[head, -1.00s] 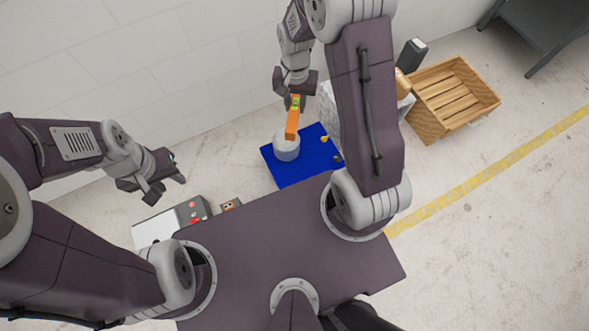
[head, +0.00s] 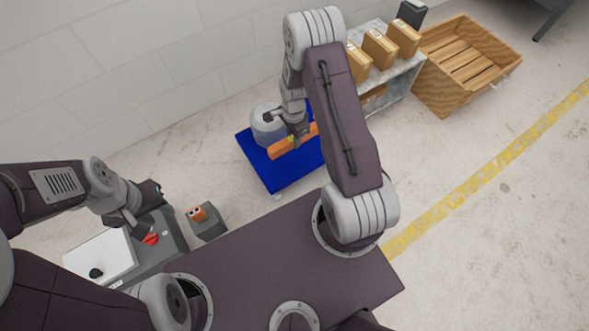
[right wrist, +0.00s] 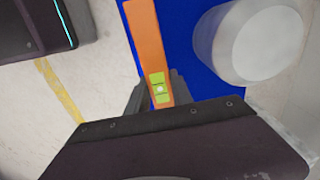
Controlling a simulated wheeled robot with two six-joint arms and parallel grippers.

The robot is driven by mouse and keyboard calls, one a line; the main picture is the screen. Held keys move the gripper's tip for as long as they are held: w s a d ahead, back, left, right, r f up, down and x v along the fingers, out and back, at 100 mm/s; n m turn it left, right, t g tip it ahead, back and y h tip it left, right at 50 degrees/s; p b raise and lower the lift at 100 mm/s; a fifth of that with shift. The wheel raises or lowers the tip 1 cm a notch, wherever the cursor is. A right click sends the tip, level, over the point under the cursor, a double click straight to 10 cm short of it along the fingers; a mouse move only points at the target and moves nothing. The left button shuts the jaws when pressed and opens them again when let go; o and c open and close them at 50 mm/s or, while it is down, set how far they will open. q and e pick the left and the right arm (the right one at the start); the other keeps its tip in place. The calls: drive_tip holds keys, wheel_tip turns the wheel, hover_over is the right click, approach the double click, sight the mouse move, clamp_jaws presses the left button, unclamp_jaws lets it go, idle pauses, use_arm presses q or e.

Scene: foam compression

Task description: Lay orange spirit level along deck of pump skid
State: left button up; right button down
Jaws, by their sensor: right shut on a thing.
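The orange spirit level (head: 283,148) is in my right gripper (head: 297,132), which is shut on it near its green vials. In the right wrist view the level (right wrist: 148,40) runs away from the fingers (right wrist: 158,92) along the left edge of the blue deck. The blue pump skid (head: 285,178) lies below, with a grey cylindrical pump (head: 265,128) on its far left part. The level appears over the deck in front of the pump; I cannot tell whether it touches. My left gripper (head: 147,210) is open and empty, far left of the skid.
A grey case with a white top (head: 100,258) and a small box with orange-brown cylinders (head: 203,215) stand left of the skid. A shelf with cartons (head: 380,48) and a wooden crate (head: 465,60) stand to the right. Open floor lies beyond the yellow line.

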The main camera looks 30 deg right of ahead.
sight(294, 160)
use_arm(q)
drive_tip(key=shift+f, duration=0.6)
use_arm(e)
drive_tip(key=shift+d+f, duration=0.1)
drive_tip(key=shift+f, duration=0.8)
